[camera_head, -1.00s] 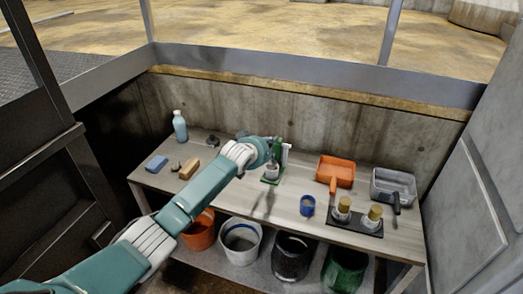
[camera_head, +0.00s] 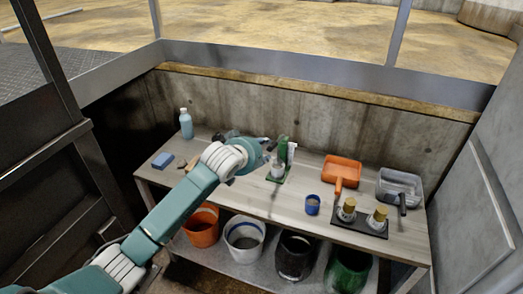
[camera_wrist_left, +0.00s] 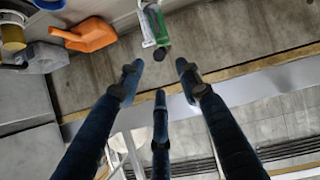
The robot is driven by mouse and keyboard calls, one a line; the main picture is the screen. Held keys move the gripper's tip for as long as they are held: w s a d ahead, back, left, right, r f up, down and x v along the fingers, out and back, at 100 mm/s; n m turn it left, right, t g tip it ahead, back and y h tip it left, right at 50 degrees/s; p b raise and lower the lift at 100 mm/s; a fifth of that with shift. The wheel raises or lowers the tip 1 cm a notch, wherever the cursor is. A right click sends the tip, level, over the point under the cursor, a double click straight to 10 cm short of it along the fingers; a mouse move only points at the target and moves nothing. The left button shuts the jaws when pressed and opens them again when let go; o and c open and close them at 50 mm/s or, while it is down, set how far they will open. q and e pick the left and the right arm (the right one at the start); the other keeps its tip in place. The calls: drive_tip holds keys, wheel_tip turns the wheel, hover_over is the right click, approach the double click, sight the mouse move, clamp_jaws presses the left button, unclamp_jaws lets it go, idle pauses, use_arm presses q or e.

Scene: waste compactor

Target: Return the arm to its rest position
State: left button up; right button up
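My left arm comes in from the lower left in the head view. Its gripper (camera_head: 268,147) is above the workbench (camera_head: 240,192), in front of a green and white spray bottle (camera_head: 284,150) on a green mat. In the left wrist view the dark fingers of the gripper (camera_wrist_left: 159,80) are spread, with nothing between them. The spray bottle (camera_wrist_left: 155,25) shows beyond the fingertips there, apart from them. My right gripper is in neither view.
A blue bottle (camera_head: 186,124) and blue sponge (camera_head: 162,160) are at the bench's left. An orange dustpan (camera_head: 342,168), grey container (camera_head: 400,183), blue cup (camera_head: 312,205) and brushes (camera_head: 347,207) are at its right. Several buckets stand below. A concrete wall (camera_head: 320,125) rises behind.

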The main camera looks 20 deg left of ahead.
use_arm(q)
drive_tip(key=shift+f, duration=0.1)
drive_tip(key=s+d+f+m+g, duration=0.1)
drive_tip(key=s+d+f+g, duration=0.15)
drive_tip(key=s+f, duration=0.5)
drive_tip(key=s+d+f+m+g, duration=0.1)
drive_tip(key=s+d+f, duration=0.3)
drive_tip(key=s, duration=0.7)
drive_tip(key=s+a+f+m+g, duration=0.1)
drive_tip(key=s+a+f+g, duration=0.15)
drive_tip(key=s, duration=1.15)
drive_tip(key=s+a+f+m+g, duration=0.1)
drive_tip(key=s+f+g, duration=0.15)
drive_tip(key=s, duration=1.05)
wheel_tip(320, 180, down, 30)
drive_tip(key=s+g+b, duration=0.1)
drive_tip(key=s+b, duration=0.1)
drive_tip(key=b, duration=0.2)
drive_tip(key=s+a+f+g+y+b, duration=0.1)
drive_tip(key=s+a+f+b, duration=0.2)
drive_tip(key=s+f, duration=1.4)
wheel_tip(320, 180, down, 3)
drive_tip(key=shift+f+b, duration=0.2)
drive_tip(key=shift+b, duration=0.25)
